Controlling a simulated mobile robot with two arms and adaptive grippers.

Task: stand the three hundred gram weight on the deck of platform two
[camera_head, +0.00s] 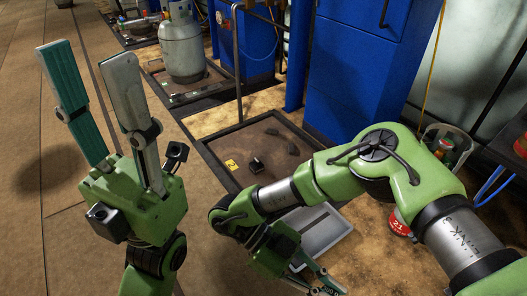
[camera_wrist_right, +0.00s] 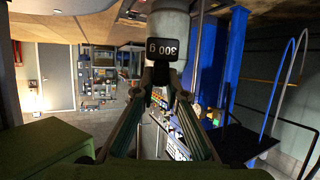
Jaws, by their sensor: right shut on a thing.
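The weight marked 300 g (camera_wrist_right: 167,22) is grey, with a dark label that reads upside down in the right wrist view. My right gripper (camera_wrist_right: 161,78) is shut on its dark narrow end. In the head view my right gripper (camera_head: 328,283) is low, near the bottom edge, and the weight cannot be made out there. Platform two is the framed brown deck (camera_head: 225,140) with a yellow "2" tag (camera_head: 231,165), up and left of my right gripper. My left gripper (camera_head: 87,68) is open and empty, raised at the left.
Small dark pieces (camera_head: 256,165) lie on the deck. A grey tray-like panel (camera_head: 322,236) lies in front. A gas cylinder (camera_head: 182,50) stands on another platform behind. Blue cabinets (camera_head: 350,70), a bin (camera_head: 450,142) and a red container marked 21 (camera_head: 397,222) are to the right.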

